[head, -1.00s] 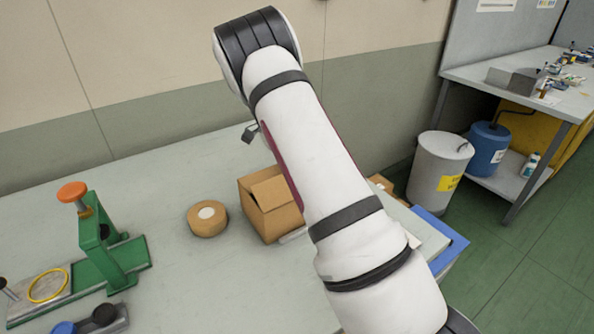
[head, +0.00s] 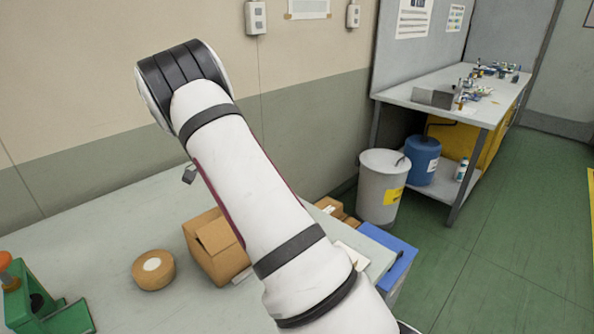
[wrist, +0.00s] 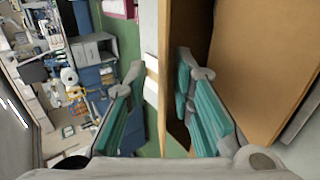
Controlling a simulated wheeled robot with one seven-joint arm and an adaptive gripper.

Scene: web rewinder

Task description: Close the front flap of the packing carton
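The packing carton (head: 228,267) is an open brown box on the grey table, partly behind my arm in the head view. A raised flap (head: 216,235) shows at its top. In the wrist view my gripper (wrist: 160,75) is open, with its two teal-padded fingers spread apart. A brown carton panel (wrist: 176,45) extends into the gap between them, nearer the right finger. The dark opening beside it and another broad brown panel (wrist: 265,60) lie to the right. I cannot tell whether a finger touches the cardboard. In the head view my arm hides the fingers.
A tape roll (head: 153,270) lies left of the carton, and a green tool (head: 45,305) stands at the lower left. Small brown boxes (head: 330,207) and a blue bin (head: 392,250) are to the right. A white bin (head: 380,190) stands on the floor.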

